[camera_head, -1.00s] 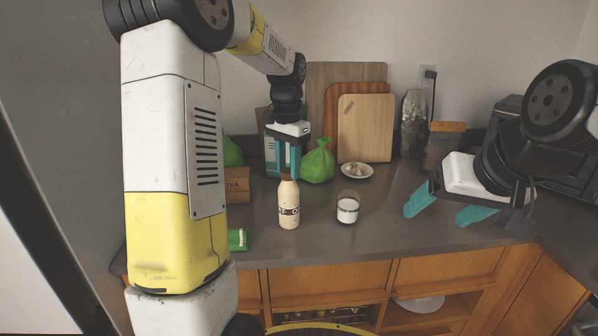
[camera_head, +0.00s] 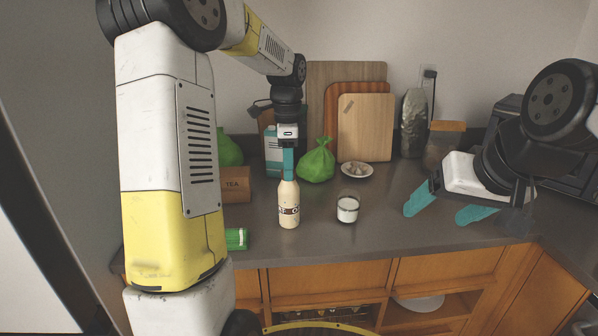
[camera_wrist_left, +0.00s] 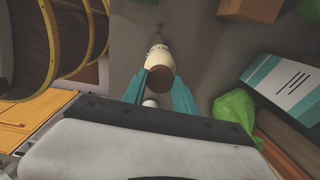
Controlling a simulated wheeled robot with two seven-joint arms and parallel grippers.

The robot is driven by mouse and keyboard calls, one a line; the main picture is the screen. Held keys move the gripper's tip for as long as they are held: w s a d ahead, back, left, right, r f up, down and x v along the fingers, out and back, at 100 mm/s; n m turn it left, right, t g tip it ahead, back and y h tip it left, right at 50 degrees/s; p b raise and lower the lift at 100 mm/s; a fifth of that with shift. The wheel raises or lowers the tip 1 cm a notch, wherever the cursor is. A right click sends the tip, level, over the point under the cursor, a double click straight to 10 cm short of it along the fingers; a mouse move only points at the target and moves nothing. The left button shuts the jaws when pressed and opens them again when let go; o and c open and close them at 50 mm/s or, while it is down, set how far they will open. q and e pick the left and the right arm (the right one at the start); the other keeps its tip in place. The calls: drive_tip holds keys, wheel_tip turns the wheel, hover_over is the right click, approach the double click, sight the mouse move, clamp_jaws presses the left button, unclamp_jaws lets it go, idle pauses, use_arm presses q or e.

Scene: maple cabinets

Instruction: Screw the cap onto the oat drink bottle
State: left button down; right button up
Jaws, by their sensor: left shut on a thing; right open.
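The oat drink bottle (camera_head: 289,207) is cream with a dark label band and stands upright on the grey counter. My left gripper (camera_head: 288,178) points straight down over the bottle and is shut on the brown cap at its top. In the left wrist view the cap (camera_wrist_left: 160,79) sits between the two teal fingertips, with the bottle (camera_wrist_left: 159,57) directly below it. In the head view the fingers hide the cap, and I cannot tell how tightly it sits on the neck. My right gripper (camera_head: 440,206) is open and empty over the right of the counter.
A green bag (camera_head: 317,162), a small plate (camera_head: 357,170), a TEA box (camera_head: 235,185), a teal-and-white carton (camera_head: 273,152) and cutting boards (camera_head: 365,128) are behind. A green item (camera_head: 236,239) lies at front left.

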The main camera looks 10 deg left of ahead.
use_arm(q)
drive_tip(key=shift+f+m, duration=0.15)
drive_tip(key=shift+m, duration=0.95)
drive_tip(key=m, duration=0.5)
drive_tip(key=shift+f, duration=0.1)
drive_tip(key=shift+m, duration=0.5)
drive_tip(key=m, duration=0.6)
drive_tip(key=shift+f, duration=0.2)
